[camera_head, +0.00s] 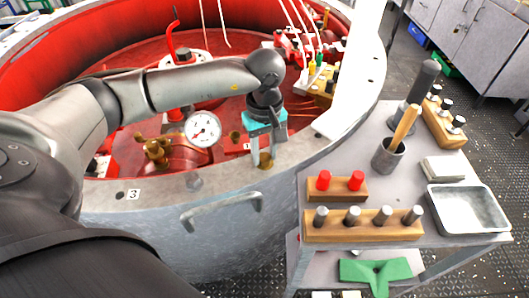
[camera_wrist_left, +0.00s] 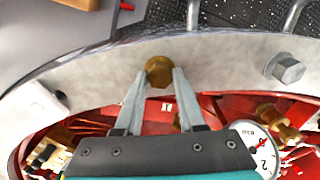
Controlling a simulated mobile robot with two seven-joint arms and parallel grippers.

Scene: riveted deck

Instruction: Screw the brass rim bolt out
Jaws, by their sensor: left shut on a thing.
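The brass rim bolt (camera_head: 265,160) sits on the pale rim (camera_head: 310,150) of the big round vessel. In the left wrist view the brass bolt's hexagonal head (camera_wrist_left: 159,72) is between my left fingertips. My left gripper (camera_head: 263,158) points down at the rim and is shut on the bolt head, one finger on each side. The same gripper shows in the left wrist view (camera_wrist_left: 159,85). The bolt's shank is hidden. My right gripper is in neither view.
A grey hex bolt (camera_wrist_left: 285,68) is farther along the rim. A dial gauge (camera_head: 202,130) and brass fittings (camera_head: 157,152) stand inside the red vessel. A cart to the right carries wooden blocks with pegs (camera_head: 362,236), a cup (camera_head: 388,157) and a metal tray (camera_head: 468,209).

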